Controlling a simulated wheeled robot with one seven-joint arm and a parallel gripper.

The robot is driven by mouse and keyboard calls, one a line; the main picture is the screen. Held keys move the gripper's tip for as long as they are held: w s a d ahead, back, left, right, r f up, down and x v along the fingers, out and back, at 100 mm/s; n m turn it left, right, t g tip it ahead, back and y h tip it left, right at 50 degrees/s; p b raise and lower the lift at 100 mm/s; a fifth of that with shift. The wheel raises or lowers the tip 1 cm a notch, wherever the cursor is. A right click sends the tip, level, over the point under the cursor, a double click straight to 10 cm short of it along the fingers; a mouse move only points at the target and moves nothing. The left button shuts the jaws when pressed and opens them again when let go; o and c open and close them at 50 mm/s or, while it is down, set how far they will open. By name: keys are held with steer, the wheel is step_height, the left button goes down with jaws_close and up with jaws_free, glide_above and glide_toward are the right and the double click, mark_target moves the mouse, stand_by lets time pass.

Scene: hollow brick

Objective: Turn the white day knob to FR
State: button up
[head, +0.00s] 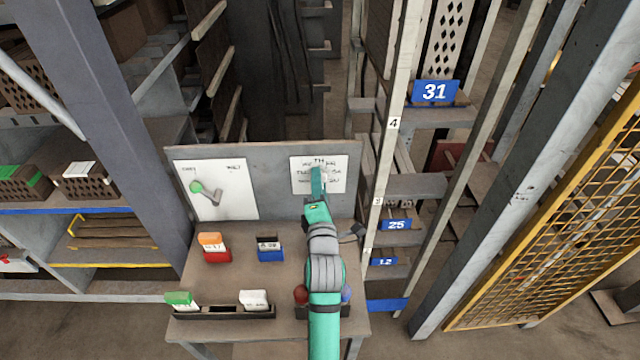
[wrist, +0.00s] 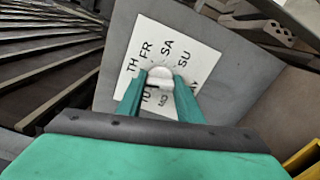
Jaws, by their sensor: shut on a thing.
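The white day knob (wrist: 160,73) sits on a white card (wrist: 200,62) with day letters around it, fixed to a grey upright board. TH, FR, SA and SU can be read in the wrist view; other labels are partly covered by the fingers. My gripper (wrist: 160,82) is shut on the knob, one teal finger on each side. Which day the knob points to cannot be told. In the head view, my gripper (head: 318,182) is in front of the day card (head: 298,177) and hides the knob; FR is at its upper right.
A left card (head: 238,178) on the same board carries a grey lever with a green ball (head: 196,187). On the table (head: 225,285) stand a red box (head: 217,255), a blue box (head: 271,255) and a dark tray (head: 225,313) with cards. Shelving surrounds the table.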

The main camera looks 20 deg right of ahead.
steer(key=m, duration=1)
steer(key=shift+m, duration=0.3)
steer(key=shift+d, duration=0.2)
stand_by(0.3)
